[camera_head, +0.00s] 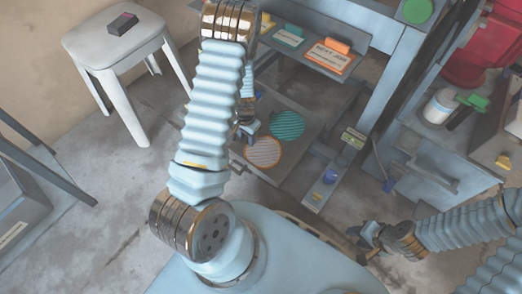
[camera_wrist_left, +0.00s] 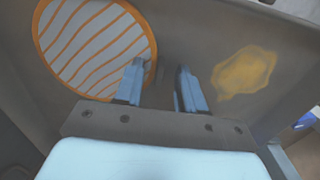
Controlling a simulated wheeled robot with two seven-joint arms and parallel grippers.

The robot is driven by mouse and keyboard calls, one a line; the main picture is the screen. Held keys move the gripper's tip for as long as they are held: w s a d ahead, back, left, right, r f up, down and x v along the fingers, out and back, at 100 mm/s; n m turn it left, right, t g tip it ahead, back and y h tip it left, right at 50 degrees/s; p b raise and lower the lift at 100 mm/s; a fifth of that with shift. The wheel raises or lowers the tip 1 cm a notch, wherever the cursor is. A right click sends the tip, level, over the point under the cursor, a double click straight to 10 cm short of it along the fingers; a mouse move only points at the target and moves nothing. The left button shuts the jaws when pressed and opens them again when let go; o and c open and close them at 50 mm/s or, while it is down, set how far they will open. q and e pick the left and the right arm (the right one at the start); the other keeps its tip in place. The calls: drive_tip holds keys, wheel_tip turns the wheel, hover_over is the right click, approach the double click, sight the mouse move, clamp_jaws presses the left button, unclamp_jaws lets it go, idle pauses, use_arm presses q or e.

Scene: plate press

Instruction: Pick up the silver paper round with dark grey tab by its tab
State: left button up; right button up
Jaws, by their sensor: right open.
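A silver round with orange stripes and an orange rim (camera_head: 263,152) lies flat on a grey surface in the head view. It fills the upper left of the left wrist view (camera_wrist_left: 90,45). A small dark grey piece, perhaps its tab, shows at its right edge beside the left finger; I cannot tell its outline clearly. My left gripper (camera_wrist_left: 160,80) is open and empty, its fingertips just beside the round's right edge. It also shows in the head view (camera_head: 246,132), partly hidden by my arm. My right gripper (camera_head: 368,238) is open and empty, away at the lower right.
A teal striped round (camera_head: 287,125) lies next to the orange one. A yellow stain (camera_wrist_left: 245,72) marks the surface right of my left fingers. A shelf with a "NEXT JOB" card (camera_head: 328,56) stands behind. A white stool (camera_head: 117,38) stands at the left, a bench at the right.

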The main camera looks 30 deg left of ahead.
use_arm(q)
drive_tip(key=shift+r, duration=0.1)
clamp_jaws()
